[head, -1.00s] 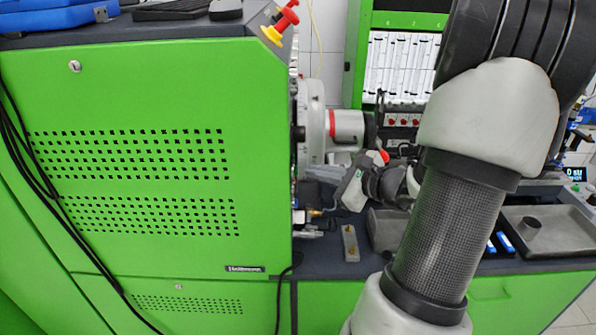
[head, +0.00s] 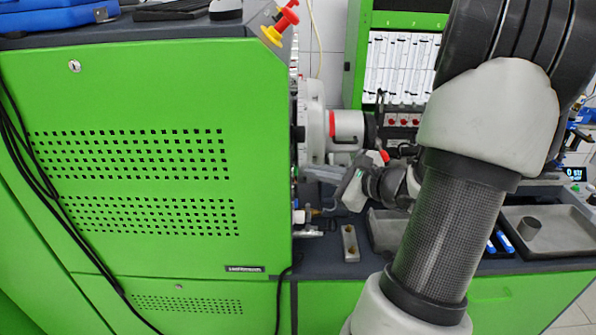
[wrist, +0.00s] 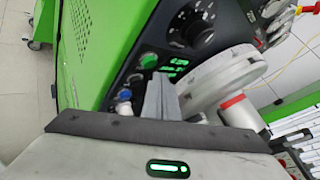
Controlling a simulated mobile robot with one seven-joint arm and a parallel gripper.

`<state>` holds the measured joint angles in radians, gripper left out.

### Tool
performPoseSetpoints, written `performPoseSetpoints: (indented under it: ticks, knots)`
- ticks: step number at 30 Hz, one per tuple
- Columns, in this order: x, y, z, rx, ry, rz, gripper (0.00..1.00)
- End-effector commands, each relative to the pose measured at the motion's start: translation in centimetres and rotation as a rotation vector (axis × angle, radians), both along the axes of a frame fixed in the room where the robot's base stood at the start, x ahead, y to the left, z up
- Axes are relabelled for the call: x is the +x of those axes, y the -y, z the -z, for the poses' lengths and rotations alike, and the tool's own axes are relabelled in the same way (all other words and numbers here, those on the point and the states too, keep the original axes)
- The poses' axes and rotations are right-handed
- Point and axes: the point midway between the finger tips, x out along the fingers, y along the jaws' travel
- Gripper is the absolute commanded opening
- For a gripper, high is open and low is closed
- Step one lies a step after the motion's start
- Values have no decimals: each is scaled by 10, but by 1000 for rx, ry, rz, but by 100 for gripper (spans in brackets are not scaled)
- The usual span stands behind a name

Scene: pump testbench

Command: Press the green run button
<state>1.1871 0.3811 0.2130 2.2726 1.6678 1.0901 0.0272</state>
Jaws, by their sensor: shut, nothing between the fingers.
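The green button (wrist: 148,60) is lit on the dark control panel in the wrist view, just beyond the fingertips. Beside it are green-lit displays (wrist: 175,68), and a blue knob (wrist: 124,94) lies lower left. My gripper (wrist: 160,78) is shut and empty, its grey fingers pointing at the panel just below the button. I cannot tell whether the tips touch anything. In the head view my gripper (head: 308,170) reaches left to the cabinet's right side. The button is hidden there behind the green cabinet (head: 140,90).
A large black dial (wrist: 192,30) sits above the button. A pale round flange (wrist: 225,80) of the pump drive is close on the fingers' right, also seen in the head view (head: 314,122). A grey tray (head: 540,235) stands on the bench at right.

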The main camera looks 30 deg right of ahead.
Motion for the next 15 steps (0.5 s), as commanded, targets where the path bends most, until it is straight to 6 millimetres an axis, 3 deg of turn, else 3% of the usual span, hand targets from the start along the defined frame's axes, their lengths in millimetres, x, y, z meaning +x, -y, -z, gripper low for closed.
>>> performPoseSetpoints:
  ticks: [15]
  knots:
    - [2, -4, 1, 0, 0, 0, 0]
